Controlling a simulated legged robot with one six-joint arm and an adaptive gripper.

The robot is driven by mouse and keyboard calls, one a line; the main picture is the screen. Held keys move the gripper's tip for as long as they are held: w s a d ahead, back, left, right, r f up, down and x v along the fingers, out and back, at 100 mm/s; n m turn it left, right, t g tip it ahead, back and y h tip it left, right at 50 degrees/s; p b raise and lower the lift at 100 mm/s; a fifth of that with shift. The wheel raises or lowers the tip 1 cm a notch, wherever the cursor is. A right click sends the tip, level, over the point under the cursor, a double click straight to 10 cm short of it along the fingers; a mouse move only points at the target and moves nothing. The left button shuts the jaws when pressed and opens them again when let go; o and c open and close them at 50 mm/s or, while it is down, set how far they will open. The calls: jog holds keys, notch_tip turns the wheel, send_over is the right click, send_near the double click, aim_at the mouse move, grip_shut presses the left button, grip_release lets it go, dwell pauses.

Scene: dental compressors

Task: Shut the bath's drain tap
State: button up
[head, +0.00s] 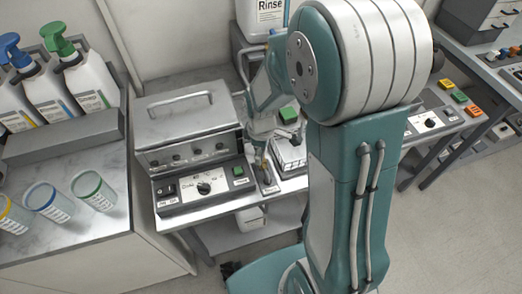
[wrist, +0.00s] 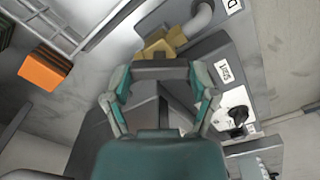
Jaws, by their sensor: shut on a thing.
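The bath (head: 190,135) is a grey metal box with a handled lid, standing on a bench behind a control panel. The drain tap (wrist: 160,45) shows in the wrist view as a brass-yellow body joined to a grey pipe, just beyond my fingertips. My gripper (wrist: 160,72) is shut on what looks like the tap's dark lever, which lies across between the fingertips. In the head view my gripper (head: 262,138) is at the right side of the bath, partly hidden by my arm. The lever's exact angle is hard to tell.
The control panel (head: 205,188) has a dial and a green switch. A wire basket (head: 290,155) stands right of my gripper. An orange block (wrist: 44,70) shows in the wrist view. Open floor lies at right.

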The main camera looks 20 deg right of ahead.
jog(key=m, duration=0.5)
jog(key=shift+m, duration=0.3)
jog(key=m, duration=0.5)
jog(key=shift+m, duration=0.4)
jog(key=o, duration=1)
notch_tip(320, 180, up, 12)
jog(key=shift+w+f, duration=0.1)
dwell(0.3)
